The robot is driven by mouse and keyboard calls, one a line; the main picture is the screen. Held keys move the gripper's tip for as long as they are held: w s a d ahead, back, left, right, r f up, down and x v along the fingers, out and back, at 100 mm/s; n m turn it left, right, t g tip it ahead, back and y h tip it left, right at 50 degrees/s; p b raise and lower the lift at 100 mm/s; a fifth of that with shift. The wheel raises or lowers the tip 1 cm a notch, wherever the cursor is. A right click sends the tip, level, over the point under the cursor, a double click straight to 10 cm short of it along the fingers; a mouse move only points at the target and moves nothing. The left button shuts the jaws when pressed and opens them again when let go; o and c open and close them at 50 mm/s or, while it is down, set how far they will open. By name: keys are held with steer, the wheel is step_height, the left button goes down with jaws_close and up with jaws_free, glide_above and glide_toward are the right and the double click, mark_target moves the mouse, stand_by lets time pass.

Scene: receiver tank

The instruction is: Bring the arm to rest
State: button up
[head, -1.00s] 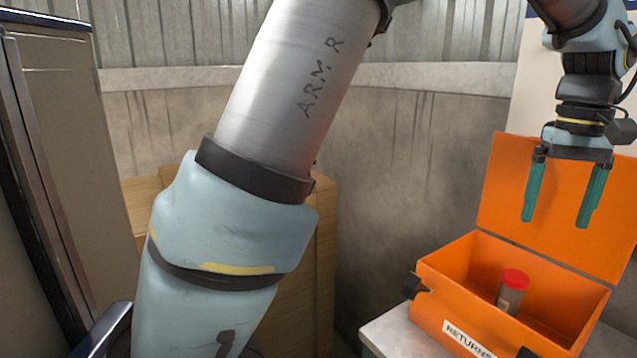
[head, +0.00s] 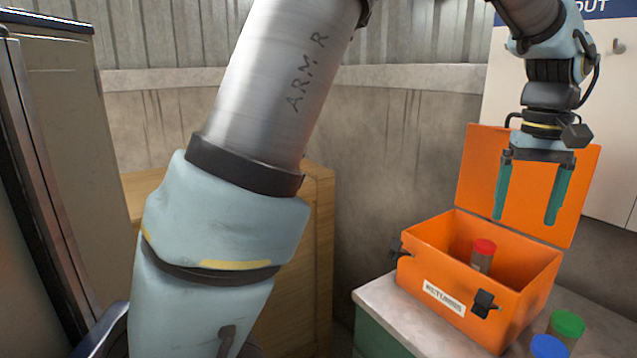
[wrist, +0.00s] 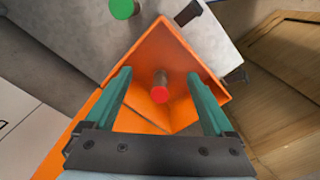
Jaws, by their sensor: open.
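My gripper (head: 527,205) is open and empty, with two teal fingers pointing down. It hangs above the open orange box labelled RETURNS (head: 431,271), in front of its raised lid (head: 478,165). In the wrist view my gripper (wrist: 158,95) has its fingers spread over the same box (wrist: 150,50). A red-capped vial (head: 483,254) stands inside the box, apart from the fingers; it also shows between them in the wrist view (wrist: 161,88). My arm's large link with ARM R written on it fills the middle of the head view.
The box stands on a pale worktop (head: 385,300). A green-capped vial (head: 567,324) and a blue-capped one (head: 547,347) are at the front right of the box. A wooden crate (head: 318,230) is behind my arm. A white panel (head: 610,120) is at the back right.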

steer(key=w+a+f+n+t, duration=0.1)
steer(key=w+a+f, duration=0.2)
steer(key=a, duration=0.7)
steer(key=w+a+f, duration=0.3)
steer(key=w+a, duration=0.1)
steer(key=a, duration=0.6)
steer(key=w+a+f+n+t, duration=0.1)
steer(key=w+a+f, duration=0.2)
steer(key=a, duration=0.7)
steer(key=s+a+f, duration=0.3)
steer(key=a, duration=0.7)
step_height(320, 180, down, 11)
steer(key=s+b, duration=0.2)
steer(key=b, duration=0.8)
steer(key=shift+s+a+g, duration=0.3)
steer(key=shift+a, duration=0.1)
steer(key=shift+c, duration=0.2)
